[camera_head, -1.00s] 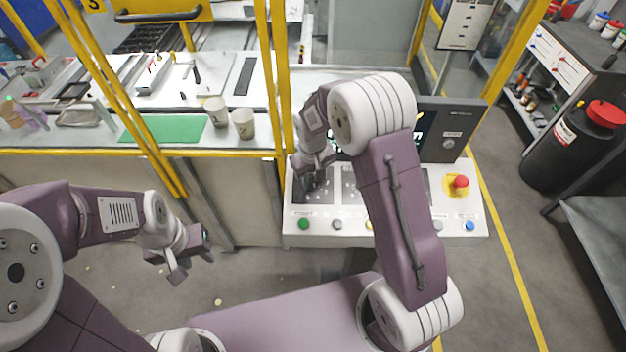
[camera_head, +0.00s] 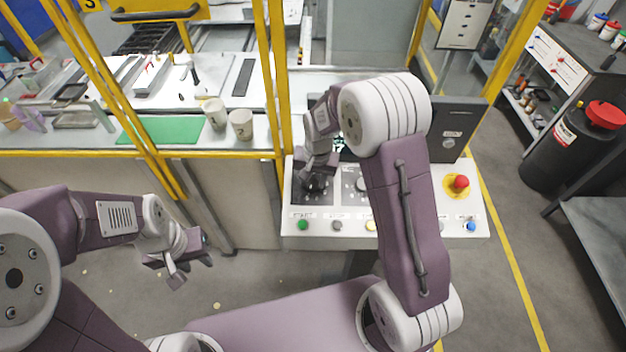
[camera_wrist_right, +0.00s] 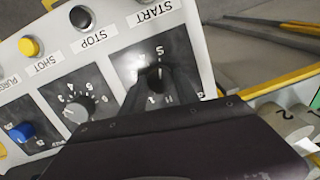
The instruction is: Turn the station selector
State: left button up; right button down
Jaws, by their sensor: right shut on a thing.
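A white control console (camera_head: 300,240) carries a row of dark dial panels above several push buttons. My right gripper (camera_head: 316,182) is at the leftmost panel, pointing down onto it. In the right wrist view, its fingers (camera_wrist_right: 155,90) are shut on a dark selector knob (camera_wrist_right: 156,74) in the panel next to the START label. The marks around this knob are partly hidden. A second, grey-topped dial (camera_wrist_right: 78,108) is beside it, and a blue knob (camera_wrist_right: 20,132) is further left. My left gripper (camera_head: 188,268) is open and empty in front of the cell, away from the console.
A red emergency button (camera_head: 460,182) stands on the console's right. A dark screen (camera_head: 447,140) stands behind, partly hidden by my right arm. Yellow posts (camera_head: 274,80) rise close left of that arm. Two cups (camera_head: 240,124) stand on the bench. Floor in front is open.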

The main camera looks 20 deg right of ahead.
aim_at(315, 188)
jog(key=shift+s+f, duration=0.2)
jog(key=shift+s, duration=0.05)
jog(key=c, duration=0.9)
grip_release()
jog(key=shift+w, duration=0.1)
jog(key=shift+r, duration=0.1)
jog(key=shift+r, duration=0.2)
notch_tip(315, 188, up, 9)
jog(key=s, duration=0.1)
jog(key=shift+s+f+b, duration=0.15)
jog(key=shift+f+b, duration=0.05)
jog(key=shift+b, duration=0.15)
jog(key=shift+d, duration=0.1)
jog(key=shift+f, duration=0.1)
